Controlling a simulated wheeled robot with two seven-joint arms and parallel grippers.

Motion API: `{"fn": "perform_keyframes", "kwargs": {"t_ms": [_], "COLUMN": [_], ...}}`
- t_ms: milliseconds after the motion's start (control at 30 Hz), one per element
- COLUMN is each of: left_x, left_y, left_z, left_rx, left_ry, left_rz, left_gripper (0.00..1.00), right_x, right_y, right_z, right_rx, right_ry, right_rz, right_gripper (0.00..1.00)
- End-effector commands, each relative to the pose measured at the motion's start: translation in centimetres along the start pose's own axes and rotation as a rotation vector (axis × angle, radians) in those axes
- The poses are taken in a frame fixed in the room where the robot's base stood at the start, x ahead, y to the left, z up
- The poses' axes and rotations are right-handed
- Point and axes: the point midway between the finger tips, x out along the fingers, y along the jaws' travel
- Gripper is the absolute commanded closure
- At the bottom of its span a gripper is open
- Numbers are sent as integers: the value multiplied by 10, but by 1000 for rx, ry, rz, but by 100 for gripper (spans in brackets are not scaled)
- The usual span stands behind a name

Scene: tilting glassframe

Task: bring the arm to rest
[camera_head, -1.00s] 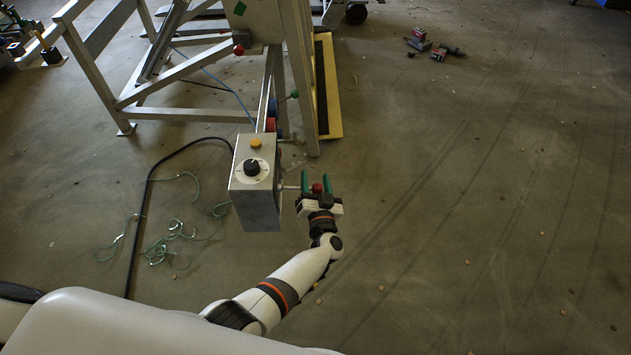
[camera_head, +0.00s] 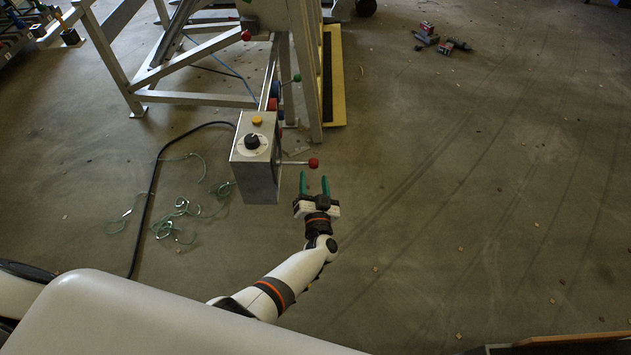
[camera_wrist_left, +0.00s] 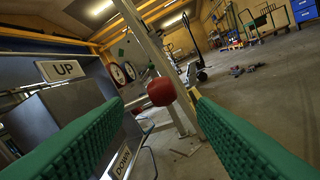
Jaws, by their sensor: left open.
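My left gripper (camera_head: 315,184) has green fingers that are spread apart with nothing between them. It stands just short of a lever's red ball knob (camera_head: 313,162), apart from it, in the head view. The lever sticks out to the right of a metal control box (camera_head: 262,185) with a black dial and a yellow button on top. In the left wrist view the red knob (camera_wrist_left: 161,91) shows beyond the gap between the fingers, with UP (camera_wrist_left: 62,70) and DOWN (camera_wrist_left: 121,163) labels on the left. My right gripper is out of view.
A grey metal frame (camera_head: 200,97) stands behind the box. A black cable (camera_head: 152,190) and tangled green string (camera_head: 180,210) lie on the floor at left. Tools (camera_head: 440,42) lie at the far right. The floor on the right is mostly clear.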

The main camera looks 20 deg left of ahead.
Motion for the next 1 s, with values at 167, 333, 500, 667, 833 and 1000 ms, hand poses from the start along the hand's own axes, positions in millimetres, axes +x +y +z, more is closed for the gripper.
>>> {"fn": "perform_keyframes", "kwargs": {"t_ms": [167,333,500,667,833,1000], "left_x": [0,-1,-30,-111,-216,-320], "left_y": [0,0,-9,-19,-1,47], "left_z": [0,0,-28,-99,-177,-237], "left_rx": [0,0,-11,-41,-49,-15], "left_ry": [0,0,44,234,546,883], "left_rz": [0,-4,-165,-475,-704,-807], "left_gripper": [48,48,48,48,48,48], "right_x": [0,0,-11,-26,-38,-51], "right_y": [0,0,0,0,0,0], "right_z": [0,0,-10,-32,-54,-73], "right_rx": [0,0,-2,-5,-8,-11], "right_ry": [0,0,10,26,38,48], "right_rz": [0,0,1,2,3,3], "right_gripper": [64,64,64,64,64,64]}}
